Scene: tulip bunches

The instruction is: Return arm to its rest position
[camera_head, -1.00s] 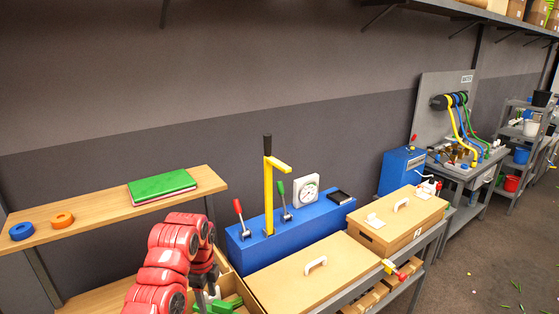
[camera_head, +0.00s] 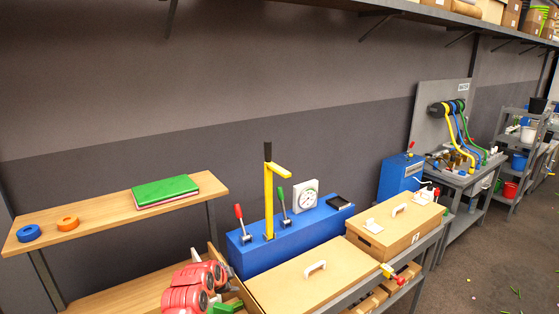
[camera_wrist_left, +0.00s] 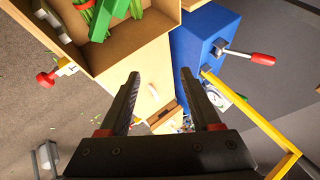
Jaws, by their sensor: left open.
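My left arm shows red links at the bottom of the head view. My left gripper (camera_wrist_left: 160,95) shows in the left wrist view with its two dark fingers spread apart and nothing between them. In the head view its fingers are not clearly visible. The cardboard box (camera_wrist_left: 85,50) with green items (camera_wrist_left: 112,15) in it lies up and left of the fingers in the wrist view. The blue bench unit (camera_head: 290,235) with its levers stands to the right of the arm in the head view. My right gripper is in neither view.
A wooden shelf (camera_head: 110,222) holds a green book (camera_head: 163,191), an orange ring (camera_head: 68,224) and a blue ring (camera_head: 28,233). Lidded boxes (camera_head: 300,285) stand in front of the blue unit. A second box (camera_head: 397,232) is to the right. The floor (camera_head: 490,255) at right is mostly clear.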

